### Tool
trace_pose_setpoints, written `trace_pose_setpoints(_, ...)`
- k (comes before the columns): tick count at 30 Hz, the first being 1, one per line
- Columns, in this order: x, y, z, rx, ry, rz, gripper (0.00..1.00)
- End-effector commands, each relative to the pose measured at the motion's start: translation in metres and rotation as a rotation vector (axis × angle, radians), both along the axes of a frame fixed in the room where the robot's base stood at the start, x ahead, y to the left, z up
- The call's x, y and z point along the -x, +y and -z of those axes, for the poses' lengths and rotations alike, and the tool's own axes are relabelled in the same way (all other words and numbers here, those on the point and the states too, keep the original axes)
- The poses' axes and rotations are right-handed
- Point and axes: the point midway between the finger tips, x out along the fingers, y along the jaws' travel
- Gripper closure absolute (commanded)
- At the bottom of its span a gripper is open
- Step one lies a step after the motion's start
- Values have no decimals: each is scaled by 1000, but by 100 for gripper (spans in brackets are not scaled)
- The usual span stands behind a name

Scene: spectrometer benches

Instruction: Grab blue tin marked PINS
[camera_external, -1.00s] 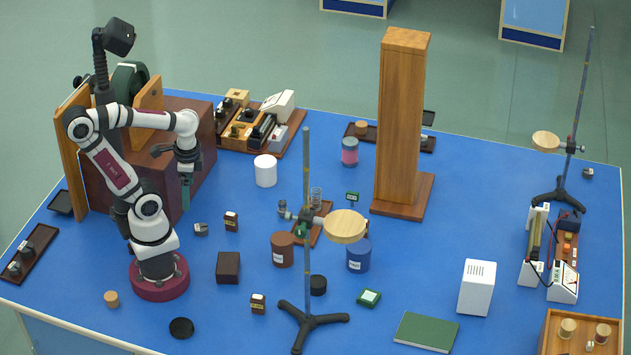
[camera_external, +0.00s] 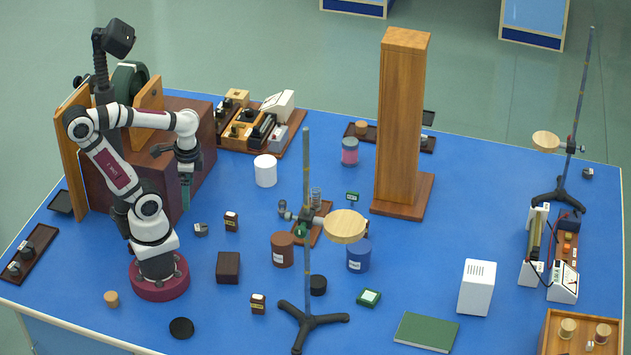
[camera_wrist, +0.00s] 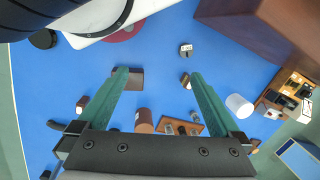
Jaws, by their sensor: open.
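A blue tin (camera_external: 358,256) with a white label stands upright on the blue table, right of the near clamp stand's rod and partly under its round wooden plate. The label is too small to read. A similar brown tin (camera_external: 282,250) with a white label stands to its left. My gripper (camera_external: 185,207) hangs at the left of the table, beside the dark red box and well away from the blue tin. In the wrist view my gripper (camera_wrist: 158,72) has its two green fingers wide apart with nothing between the tips. I cannot make out the blue tin there.
The near clamp stand (camera_external: 307,200) and its wooden plate (camera_external: 345,226) crowd the blue tin. A white cylinder (camera_external: 265,170), a tall wooden column (camera_external: 402,125), a small green device (camera_external: 369,297) and a white box (camera_external: 476,287) stand around. Open table lies right of the blue tin.

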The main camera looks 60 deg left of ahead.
Motion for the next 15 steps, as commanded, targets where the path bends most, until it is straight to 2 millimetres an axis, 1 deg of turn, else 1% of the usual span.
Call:
trace_pose_setpoints(2, -3, -6, 1, 31, 17, -38, 0)
trace_pose_setpoints(4, -14, -29, 6, 136, 71, -173, 0)
trace_pose_setpoints(5, -23, -43, 8, 203, 107, -265, 0)
trace_pose_setpoints(6, -40, -66, 12, 305, 167, -419, 0)
trace_pose_setpoints(7, -57, -83, 15, 385, 218, -551, 0)
trace_pose_setpoints(8, -76, -100, 19, 464, 273, -694, 0)
trace_pose_setpoints(9, -105, -118, 25, 562, 349, -885, 0)
trace_pose_setpoints(11, -153, -139, 37, 695, 468, -1178, 0)
trace_pose_setpoints(12, -186, -146, 48, 773, 546, -1368, 0)
trace_pose_setpoints(14, -232, -148, 67, 870, 655, -1629, 0)
trace_pose_setpoints(15, -258, -145, 82, 924, 721, -1782, 0)
